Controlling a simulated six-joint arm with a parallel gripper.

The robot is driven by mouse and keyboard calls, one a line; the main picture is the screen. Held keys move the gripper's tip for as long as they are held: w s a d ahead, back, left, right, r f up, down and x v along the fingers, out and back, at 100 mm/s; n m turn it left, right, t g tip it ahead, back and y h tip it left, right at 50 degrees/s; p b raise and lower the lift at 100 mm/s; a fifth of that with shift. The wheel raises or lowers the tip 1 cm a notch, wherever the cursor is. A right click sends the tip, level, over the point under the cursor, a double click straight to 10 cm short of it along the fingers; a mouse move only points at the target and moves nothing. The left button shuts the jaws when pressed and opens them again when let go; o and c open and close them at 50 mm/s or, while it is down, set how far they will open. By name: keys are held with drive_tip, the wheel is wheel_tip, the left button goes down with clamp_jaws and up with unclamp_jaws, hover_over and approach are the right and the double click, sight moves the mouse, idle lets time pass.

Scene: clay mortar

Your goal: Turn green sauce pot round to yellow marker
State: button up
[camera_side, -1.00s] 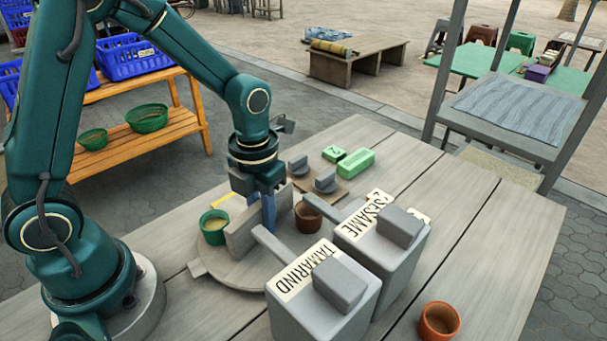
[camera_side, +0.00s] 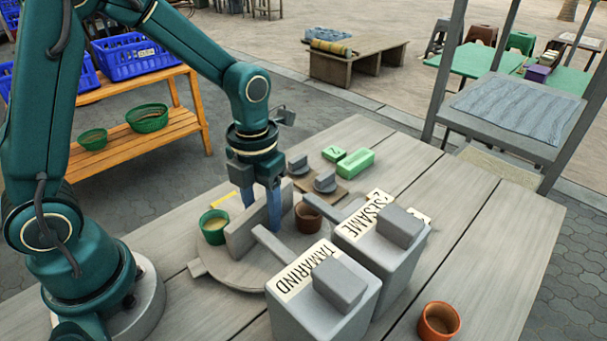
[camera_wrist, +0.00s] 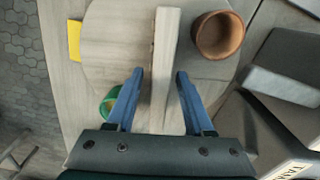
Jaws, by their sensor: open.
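The green sauce pot (camera_side: 214,227) stands on the left of the round turntable (camera_side: 235,270), against one side of its upright divider (camera_side: 240,232). In the wrist view the green pot (camera_wrist: 108,104) is partly hidden by my left finger. A brown pot (camera_side: 308,216) stands on the other side of the divider; it also shows in the wrist view (camera_wrist: 217,36). The yellow marker (camera_wrist: 74,40) lies beside the turntable and shows as a strip in the side view (camera_side: 226,199). My gripper (camera_side: 263,212) is open, with its fingers (camera_wrist: 157,75) on either side of the divider.
Two grey boxes labelled TAMARIND (camera_side: 320,300) and SESAME (camera_side: 385,250) stand close to the turntable's right. Green blocks (camera_side: 356,163) and grey-knobbed pieces (camera_side: 325,181) lie behind. An orange pot (camera_side: 438,321) stands at the front right.

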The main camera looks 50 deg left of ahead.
sight(261, 202)
drive_tip(key=shift+r, duration=1.85)
drive_tip(key=shift+c, duration=0.3)
